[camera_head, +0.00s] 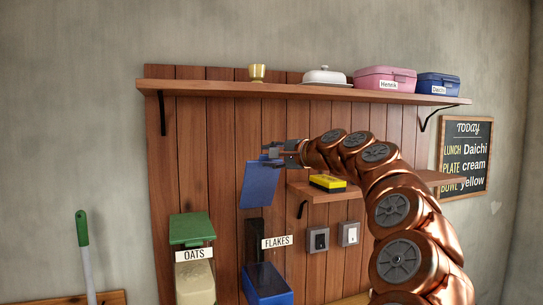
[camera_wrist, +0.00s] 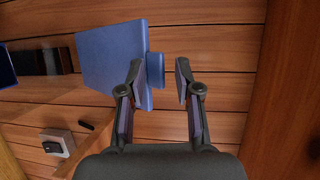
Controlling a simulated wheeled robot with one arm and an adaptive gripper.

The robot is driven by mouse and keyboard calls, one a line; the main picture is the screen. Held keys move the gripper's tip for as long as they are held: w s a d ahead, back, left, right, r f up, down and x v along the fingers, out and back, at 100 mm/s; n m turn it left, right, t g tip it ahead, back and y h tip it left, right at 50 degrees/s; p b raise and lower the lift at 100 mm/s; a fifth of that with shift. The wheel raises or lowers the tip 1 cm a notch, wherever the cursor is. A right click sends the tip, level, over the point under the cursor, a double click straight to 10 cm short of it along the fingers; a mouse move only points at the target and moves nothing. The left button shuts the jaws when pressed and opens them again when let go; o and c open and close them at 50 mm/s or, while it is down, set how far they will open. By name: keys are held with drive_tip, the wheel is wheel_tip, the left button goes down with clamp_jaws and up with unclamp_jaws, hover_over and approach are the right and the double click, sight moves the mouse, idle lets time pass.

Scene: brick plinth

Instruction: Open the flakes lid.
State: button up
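The flakes box (camera_head: 268,285) is blue and hangs on the plank wall beside its FLAKES label (camera_head: 277,242). Its blue lid (camera_head: 257,187) stands raised, steeply tilted, well above the box, so the box top is uncovered. In the wrist view the lid (camera_wrist: 105,55) shows as a flat blue panel with a small tab (camera_wrist: 155,70) at its edge. My gripper (camera_head: 272,153) is at the lid's upper edge. In the wrist view its fingers (camera_wrist: 160,74) are apart, with the tab seen in the gap; I cannot tell whether a finger touches the lid.
A small shelf (camera_head: 330,194) with a yellow-and-black block (camera_head: 327,182) is right of the lid. A long shelf (camera_head: 300,91) runs above. Switches (camera_head: 318,239) sit lower right.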

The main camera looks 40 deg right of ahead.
drive_tip(key=s+r, duration=0.1)
drive_tip(key=s, duration=1)
drive_tip(key=shift+s+r, duration=0.15)
drive_tip(key=shift+s, duration=0.1)
